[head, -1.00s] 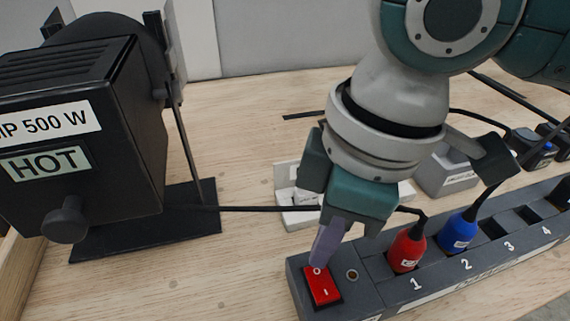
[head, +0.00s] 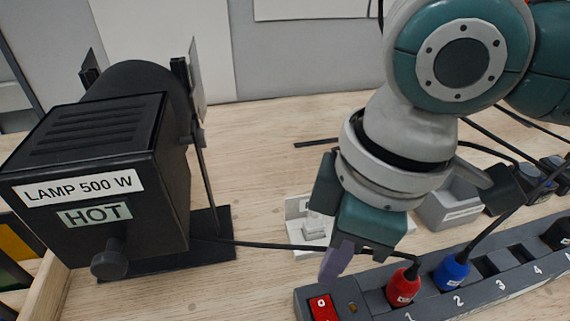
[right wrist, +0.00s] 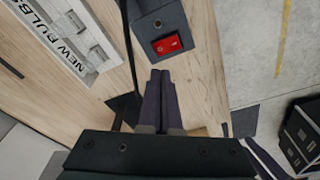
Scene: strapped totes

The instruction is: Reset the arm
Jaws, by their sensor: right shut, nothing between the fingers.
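My right gripper (head: 330,276) points down just behind the red rocker switch (head: 322,308) at the left end of the grey power strip. Its purple-grey fingers are together with nothing between them. In the right wrist view the closed fingertips (right wrist: 160,76) lie just below the strip's end, and the red switch (right wrist: 167,44) shows beyond them. A small gap seems to separate the tips from the switch.
A black lamp (head: 95,165) marked HOT stands at the left. Red (head: 403,288) and blue (head: 452,273) plugs sit in sockets 1 and 2 of the power strip (head: 500,284). A white tray (head: 300,208) lies behind my gripper.

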